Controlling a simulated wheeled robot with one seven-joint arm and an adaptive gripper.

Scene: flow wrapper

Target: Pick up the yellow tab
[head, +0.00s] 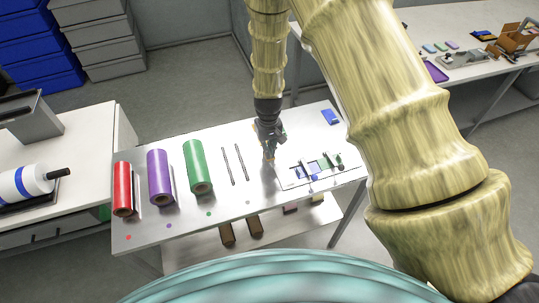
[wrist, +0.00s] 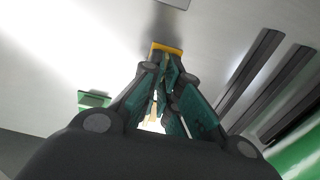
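The yellow tab (wrist: 166,47) shows in the wrist view as a short yellow bar right at my fingertips. My gripper (wrist: 166,67) has its teal-padded fingers drawn close together, and a yellowish part of the tab shows between the tips. It looks shut on the tab; the exact contact is partly hidden by the fingers. In the head view my gripper (head: 268,156) points down at the white table, just left of the white board; the tab is too small there to make out clearly.
A board (head: 290,180) with small parts lies right; a blue block (head: 330,117) lies behind.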

